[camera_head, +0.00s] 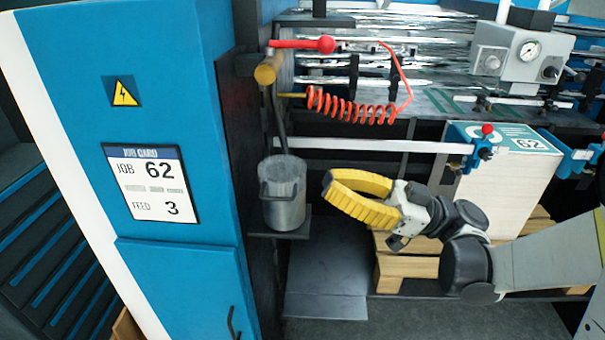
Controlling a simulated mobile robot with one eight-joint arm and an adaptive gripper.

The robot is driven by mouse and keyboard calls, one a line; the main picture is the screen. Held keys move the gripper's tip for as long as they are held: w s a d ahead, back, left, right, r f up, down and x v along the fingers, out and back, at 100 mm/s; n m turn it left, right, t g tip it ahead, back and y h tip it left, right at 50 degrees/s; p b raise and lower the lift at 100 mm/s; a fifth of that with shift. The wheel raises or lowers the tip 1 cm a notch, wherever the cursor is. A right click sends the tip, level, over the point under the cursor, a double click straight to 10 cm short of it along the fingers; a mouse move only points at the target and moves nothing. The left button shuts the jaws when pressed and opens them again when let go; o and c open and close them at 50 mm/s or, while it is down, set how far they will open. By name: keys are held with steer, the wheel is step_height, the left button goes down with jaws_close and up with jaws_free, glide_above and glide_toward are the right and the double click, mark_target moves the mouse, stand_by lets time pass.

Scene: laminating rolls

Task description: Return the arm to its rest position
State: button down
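My gripper (329,183) has yellow ridged fingers and points left, in the middle of the view. My arm (465,255) reaches in from the right edge, bent at a dark joint. The fingertips are just right of a grey metal cup (284,205), with a small gap in the picture between them.
The cup stands on a small dark shelf (290,231) beside a blue cabinet (180,60) with a job card (151,183). A white box marked 62 (505,190) sits on a wooden pallet (395,270) behind my arm. A red coiled hose (350,108) hangs above.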

step_height(320, 180, down, 12)
steer(key=s+a+m+t+h+b, duration=0.1)
steer(key=s+m+t+h, duration=0.15)
steer(key=m+h, duration=0.85)
steer(key=s+d+f+m+t+h, duration=0.2)
steer(key=d+f+m+h, duration=0.1)
steer(key=d, duration=0.5)
steer(key=s+d+f+m+t+h+b, duration=0.1)
steer(key=s+d+f+m+t+h, duration=0.1)
steer(key=d+h, duration=0.6)
steer(key=s+f+m, duration=0.1)
steer(key=m, duration=0.1)
steer(key=shift+d+m, duration=0.25)
steer(key=shift+m, duration=0.15)
